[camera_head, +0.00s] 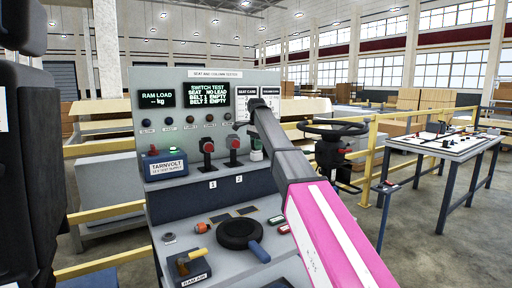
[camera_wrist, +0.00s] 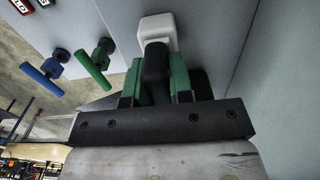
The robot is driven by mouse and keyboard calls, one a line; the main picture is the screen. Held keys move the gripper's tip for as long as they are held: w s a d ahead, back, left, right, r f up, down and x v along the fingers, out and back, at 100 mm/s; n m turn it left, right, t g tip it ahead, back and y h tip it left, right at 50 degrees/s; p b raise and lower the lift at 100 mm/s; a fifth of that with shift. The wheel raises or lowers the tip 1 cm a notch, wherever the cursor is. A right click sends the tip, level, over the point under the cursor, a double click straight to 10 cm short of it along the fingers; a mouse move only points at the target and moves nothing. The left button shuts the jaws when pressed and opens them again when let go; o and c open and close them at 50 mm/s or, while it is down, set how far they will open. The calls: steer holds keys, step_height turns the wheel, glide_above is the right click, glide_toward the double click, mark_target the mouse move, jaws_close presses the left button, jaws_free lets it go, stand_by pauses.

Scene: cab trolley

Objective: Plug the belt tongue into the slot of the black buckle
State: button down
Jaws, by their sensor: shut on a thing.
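In the wrist view my gripper (camera_wrist: 155,88) is shut, its two green fingers on either side of a black piece (camera_wrist: 155,65). I cannot tell if this is the belt tongue. A white block (camera_wrist: 157,28) lies just beyond its end; whether they touch is unclear. In the head view my gripper (camera_head: 256,150) is partly hidden by my arm, close to the panel's right side. Two red-topped black posts, one above label 1 (camera_head: 208,148) and one above label 2 (camera_head: 234,146), stand left of it. No buckle slot shows clearly.
The test panel display (camera_head: 208,87) reads belt 1 and belt 2 empty. A blue supply box (camera_head: 165,165) stands left. A black disc (camera_head: 239,234) is on the console. A steering wheel (camera_head: 334,129) stands right. Blue (camera_wrist: 42,78) and green (camera_wrist: 97,65) T-handles show in the wrist view.

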steer(key=shift+r, duration=2.9)
